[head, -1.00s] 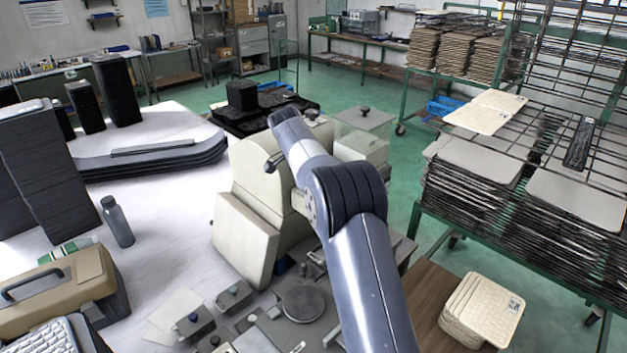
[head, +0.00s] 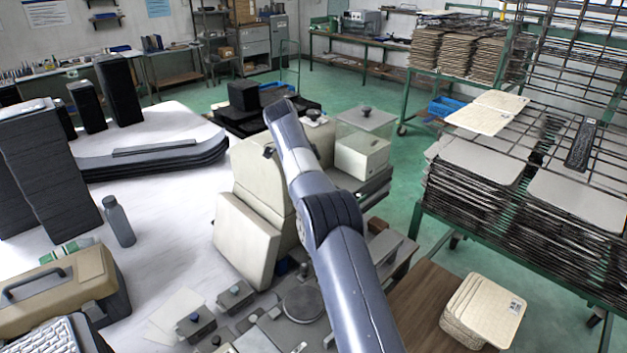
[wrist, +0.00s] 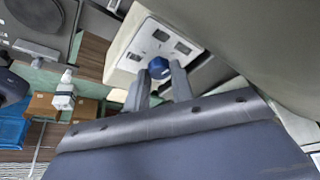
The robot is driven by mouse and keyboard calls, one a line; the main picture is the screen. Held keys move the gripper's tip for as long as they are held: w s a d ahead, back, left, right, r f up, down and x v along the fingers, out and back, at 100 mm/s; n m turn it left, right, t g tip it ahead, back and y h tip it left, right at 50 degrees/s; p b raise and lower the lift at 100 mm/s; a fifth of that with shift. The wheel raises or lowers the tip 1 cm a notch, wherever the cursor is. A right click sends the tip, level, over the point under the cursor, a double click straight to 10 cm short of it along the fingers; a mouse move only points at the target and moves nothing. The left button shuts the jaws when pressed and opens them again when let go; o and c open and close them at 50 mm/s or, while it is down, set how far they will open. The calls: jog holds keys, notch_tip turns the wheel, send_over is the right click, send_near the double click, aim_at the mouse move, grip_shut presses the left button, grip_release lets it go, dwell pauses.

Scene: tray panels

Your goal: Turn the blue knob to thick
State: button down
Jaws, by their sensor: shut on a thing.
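The blue knob (wrist: 158,63) sits on a pale panel (wrist: 128,68) in the wrist view. Several small dark-framed label windows surround the knob; I cannot read their words or tell which one it points at. My gripper (wrist: 160,75) is shut on the blue knob, with one finger on each side of it. In the head view the knob, the panel face and my gripper are hidden behind my arm and the beige machine (head: 262,185).
A large pale surface (wrist: 245,35) lies close on the right in the wrist view. In the head view, a clear box (head: 362,150) stands right of the machine. Tray racks (head: 500,205) stand further right, and a grey bottle (head: 118,222) is on the left table.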

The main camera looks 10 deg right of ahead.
dwell(0.5)
jog(key=c, duration=1.2)
grip_release()
jog(key=shift+c, duration=0.2)
jog(key=shift+r, duration=0.1)
